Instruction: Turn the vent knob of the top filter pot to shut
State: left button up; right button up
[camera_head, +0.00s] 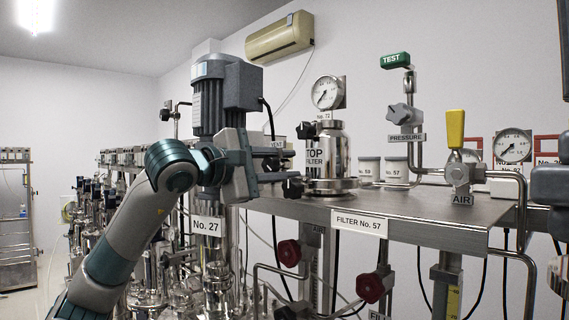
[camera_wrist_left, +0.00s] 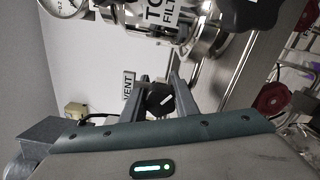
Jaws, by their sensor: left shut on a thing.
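The top filter pot (camera_head: 328,160) is a shiny steel vessel labelled TOP FILTER, standing upright on the steel shelf. It shows in part at the top of the left wrist view (camera_wrist_left: 188,30). My left gripper (camera_head: 291,168) reaches in from the left, just left of the pot. In the left wrist view its two fingers (camera_wrist_left: 157,86) are shut on the black vent knob (camera_wrist_left: 158,100), one on each side. The knob has a white pointer mark, tilted in that view. A VENT label (camera_wrist_left: 128,85) is beside it.
A pressure gauge (camera_head: 327,92) tops the pot. A motor unit (camera_head: 222,95) stands close behind my left arm. Red handwheels (camera_head: 370,288) are below.

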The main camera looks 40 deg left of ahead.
pick_arm(q)
jog(key=m+p, duration=0.1)
jog(key=m, duration=0.4)
jog(key=shift+m, duration=0.3)
jog(key=m+p, duration=0.1)
jog(key=m, duration=0.4)
jog(key=shift+d+m, duration=0.1)
jog(key=shift+m, duration=0.3)
jog(key=shift+f, duration=0.1)
jog(key=o, duration=1.1)
jog(key=shift+s+a+b, duration=0.25)
jog(key=shift+s+b, duration=0.9)
jog(key=shift+s, duration=1.75)
jog(key=shift+s+a+b, duration=0.3)
jog(key=shift+s+b, duration=0.85)
jog(key=shift+s, duration=1.75)
jog(key=shift+s+a+b, duration=0.25)
jog(key=shift+s+b, duration=0.9)
jog(key=shift+s, duration=1.75)
